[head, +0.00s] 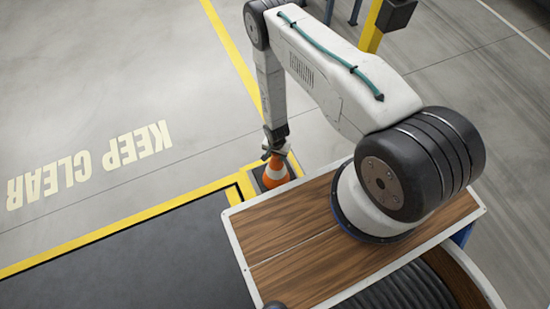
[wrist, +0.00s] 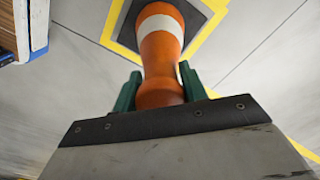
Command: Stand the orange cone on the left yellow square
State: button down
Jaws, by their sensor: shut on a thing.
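The orange cone (head: 276,174) has a white band and a dark square base. It is roughly upright below my gripper (head: 274,152) in the head view. In the wrist view the cone (wrist: 161,55) is between the green fingers of my gripper (wrist: 158,88), which is shut on its narrow top. A yellow square outline (wrist: 214,22) frames the dark base in the wrist view. In the head view, part of the yellow outline (head: 236,180) shows left of the cone. I cannot tell whether the base touches the floor. No second yellow square is distinguishable.
My wooden deck lies just right of and below the cone. A dark mat (head: 130,262) edged by a yellow line lies at lower left. Floor lettering "KEEP CLEAR" (head: 90,165) is at left. A yellow post (head: 370,30) stands at the top. The floor at left is clear.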

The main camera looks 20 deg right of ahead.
aim_at(276, 167)
jog(key=shift+f, duration=1.35)
jog(key=c, duration=0.8)
grip_release()
jog(key=shift+f, duration=0.1)
